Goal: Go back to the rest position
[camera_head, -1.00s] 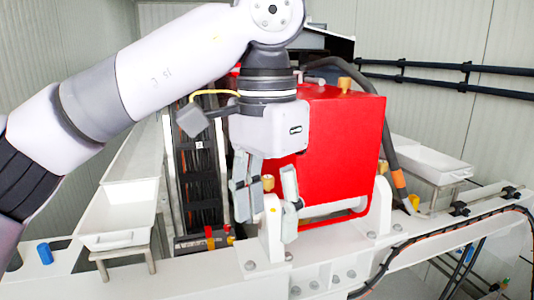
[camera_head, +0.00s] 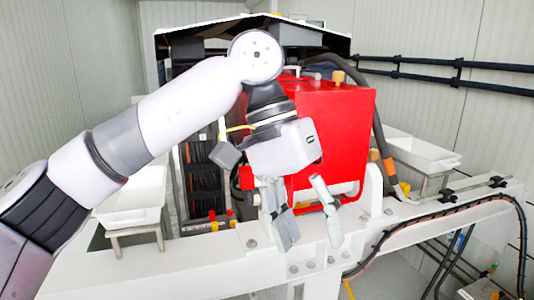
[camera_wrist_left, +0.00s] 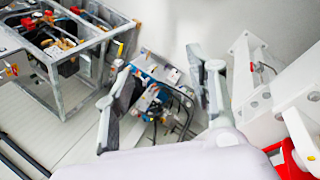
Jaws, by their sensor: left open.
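My left gripper (camera_head: 308,222) hangs from the left arm in front of the red pump block (camera_head: 345,118) and above the white beam (camera_head: 215,258). Its two fingers are spread apart with nothing between them. In the left wrist view the open fingers (camera_wrist_left: 165,92) frame a blue and grey device on the floor below. The arm and gripper cover part of the red block. My right gripper is not in the head view.
White trays stand at left (camera_head: 135,200) and right (camera_head: 420,152). A thick dark hose (camera_head: 378,120) runs down beside the red block. A cable (camera_head: 430,225) runs along the beam. The wrist view shows a metal frame with equipment (camera_wrist_left: 65,55) and bare floor.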

